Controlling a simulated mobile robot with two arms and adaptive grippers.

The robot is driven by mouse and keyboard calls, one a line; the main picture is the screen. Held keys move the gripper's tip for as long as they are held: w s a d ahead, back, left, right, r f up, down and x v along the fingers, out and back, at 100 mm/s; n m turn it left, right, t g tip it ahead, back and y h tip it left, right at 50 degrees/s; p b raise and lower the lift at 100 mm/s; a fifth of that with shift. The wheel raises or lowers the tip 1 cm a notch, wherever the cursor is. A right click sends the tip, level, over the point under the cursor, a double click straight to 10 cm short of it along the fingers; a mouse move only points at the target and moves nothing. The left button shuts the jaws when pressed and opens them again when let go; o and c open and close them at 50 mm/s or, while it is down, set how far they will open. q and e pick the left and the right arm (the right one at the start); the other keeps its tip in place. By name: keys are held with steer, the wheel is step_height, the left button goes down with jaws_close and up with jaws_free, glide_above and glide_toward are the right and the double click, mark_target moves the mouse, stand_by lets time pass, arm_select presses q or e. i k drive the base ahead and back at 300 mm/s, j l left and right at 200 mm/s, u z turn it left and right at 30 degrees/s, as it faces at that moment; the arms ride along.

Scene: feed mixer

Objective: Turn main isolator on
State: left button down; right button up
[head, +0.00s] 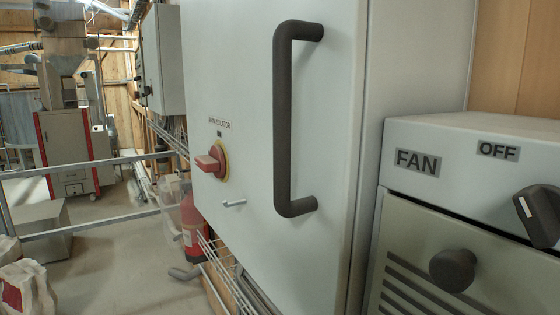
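The main isolator is a red rotary switch (212,160) on a yellow and red plate, low on the left part of a light grey cabinet door (245,80). A small label (219,123) above it appears to read "MAIN ISOLATOR". The red handle points to the left and towards me; I cannot tell its on or off setting. Neither of my grippers shows in the head view, and nothing touches the switch.
A dark bar handle (284,120) stands out from the door right of the switch. A small metal lever (233,203) sits below the switch. A fan box (460,190) with black knobs is at right. A fire extinguisher (192,225) stands below left. A rail (90,170) crosses at left.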

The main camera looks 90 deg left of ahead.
mark_target(215, 163)
steer(key=u, duration=3.2)
steer(key=l+z, duration=0.25)
steer(key=z, duration=0.15)
